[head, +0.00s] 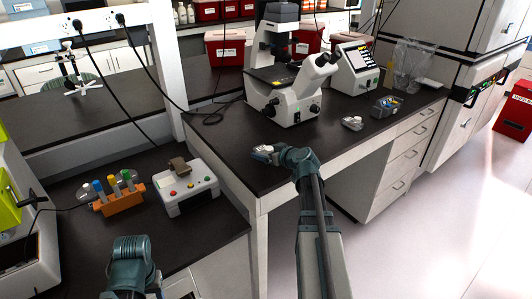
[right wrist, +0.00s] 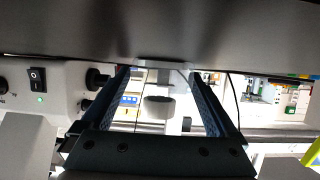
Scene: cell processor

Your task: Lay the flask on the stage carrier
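The microscope (head: 292,100) stands on the dark bench, and its black stage (head: 268,77) faces left; I cannot make out a separate carrier on it. A small pale object (head: 264,149), perhaps the flask, is at the tip of my right gripper (head: 275,153), by the bench's front edge. In the right wrist view, the two fingers (right wrist: 160,85) stand wide apart with background visible between them. A thin pale strip (right wrist: 162,65) spans the space near their tips; I cannot tell whether they touch it. My left wrist (head: 132,262) is low at left, its fingers hidden.
An orange tube rack (head: 118,200) and a white device with buttons (head: 187,190) sit on the lower left bench. Small items (head: 352,123) and a small tray (head: 386,106) lie right of the microscope. A screen device (head: 355,70) stands behind. Bench between gripper and microscope looks clear.

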